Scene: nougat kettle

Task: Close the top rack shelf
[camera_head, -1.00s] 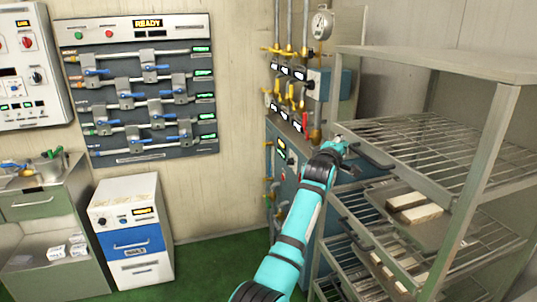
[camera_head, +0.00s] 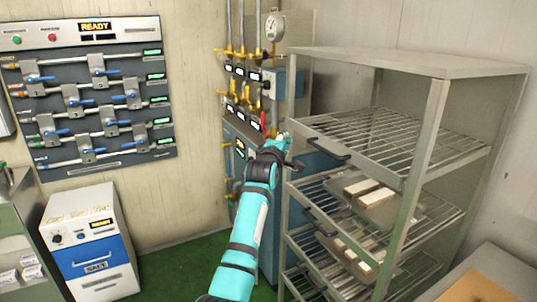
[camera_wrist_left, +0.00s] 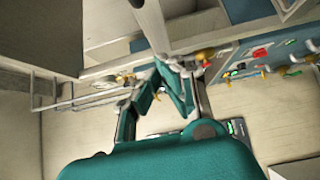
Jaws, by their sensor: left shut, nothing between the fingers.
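The metal rack (camera_head: 430,140) stands at the right of the head view. Its top wire shelf (camera_head: 385,135) is empty, with a black handle (camera_head: 330,149) on its front edge. My left gripper (camera_head: 291,157) is just left of the rack, near the left end of the top shelf's front edge and apart from the handle. Its fingers also show in the left wrist view (camera_wrist_left: 172,88), shut with nothing between them. Whether it touches the shelf cannot be told. My right gripper is not in view.
The lower shelves hold a tray with pale blocks (camera_head: 368,193). A blue cabinet with pipes and yellow valves (camera_head: 245,100) stands behind my left arm. A white and blue unit (camera_head: 90,245) stands at left. A table corner (camera_head: 480,280) is at lower right. Green floor between is clear.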

